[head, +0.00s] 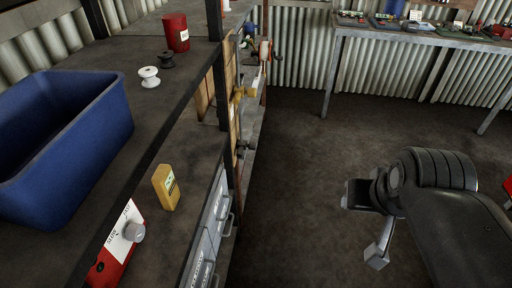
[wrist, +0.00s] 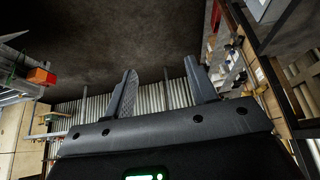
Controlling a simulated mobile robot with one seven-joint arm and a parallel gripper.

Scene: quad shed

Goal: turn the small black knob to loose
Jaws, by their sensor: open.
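A red box (head: 104,268) with a white printed label lies at the lower left of the head view, on the lower shelf. A small round knob (head: 134,232) sits on its label; it looks grey rather than black, and I cannot read its setting. I make out no other clear small black knob. In the wrist view my gripper (wrist: 162,80) is open, its two dark fingers spread apart with nothing between them. In the head view my arm is at the right, over the floor, well away from the box. The wrist view does not show the box.
A yellow device (head: 166,188) stands beside the box. A blue bin (head: 110,125), white spool (head: 149,78), dark spool (head: 167,60) and red can (head: 176,32) are on the upper shelf. Grey drawers (head: 205,235) stand below. A bench (head: 425,38) lines the back wall. The middle floor is clear.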

